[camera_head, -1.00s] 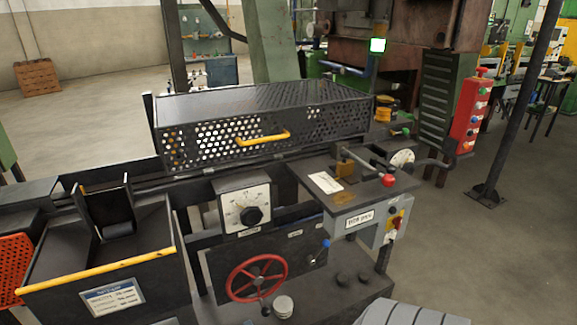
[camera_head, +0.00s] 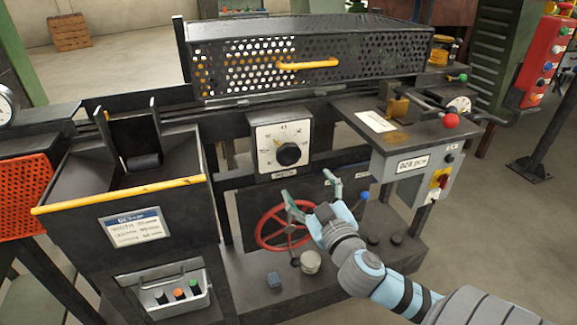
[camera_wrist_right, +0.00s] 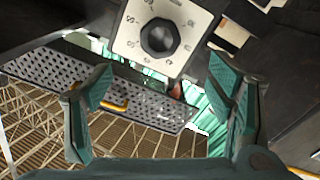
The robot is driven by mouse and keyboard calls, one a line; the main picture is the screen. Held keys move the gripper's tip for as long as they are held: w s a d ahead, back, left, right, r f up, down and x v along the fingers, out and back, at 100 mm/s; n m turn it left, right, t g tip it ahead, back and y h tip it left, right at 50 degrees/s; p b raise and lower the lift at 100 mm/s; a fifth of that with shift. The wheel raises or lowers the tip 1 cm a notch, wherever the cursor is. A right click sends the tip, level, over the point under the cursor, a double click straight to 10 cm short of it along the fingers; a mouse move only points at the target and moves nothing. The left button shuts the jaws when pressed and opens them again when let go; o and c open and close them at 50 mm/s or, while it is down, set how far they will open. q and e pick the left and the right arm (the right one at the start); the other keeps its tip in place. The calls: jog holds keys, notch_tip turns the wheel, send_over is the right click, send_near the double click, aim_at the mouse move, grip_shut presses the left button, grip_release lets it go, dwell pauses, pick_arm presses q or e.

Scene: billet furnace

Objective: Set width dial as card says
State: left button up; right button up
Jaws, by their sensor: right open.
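The width dial (camera_head: 289,153) is a black knob on a white square plate with a printed scale, on the machine's front. In the right wrist view the dial (camera_wrist_right: 159,38) is at the top centre, beyond and between the fingers. The card (camera_head: 134,228) is a white sheet with a blue header on the dark hopper's front; its first line reads WIDTH, the number too small to be sure of. My right gripper (camera_head: 308,188) is open and empty, below the dial and in front of the red handwheel. It also shows in the right wrist view (camera_wrist_right: 165,90). My left gripper is not in view.
The red handwheel (camera_head: 285,226) is partly behind my right gripper. A perforated guard with a yellow handle (camera_head: 307,65) is above the dial. A shelf with a red-knobbed lever (camera_head: 451,121) juts out at right. A tray with buttons (camera_head: 177,293) is below the card.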

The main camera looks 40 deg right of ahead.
aim_at(290, 156)
jog(key=b+x, duration=0.1)
jog(key=x, duration=1.3)
jog(key=shift+w+d, duration=0.1)
jog(key=c, duration=1.2)
jog(key=shift+o, duration=0.2)
jog(key=shift+r, duration=0.1)
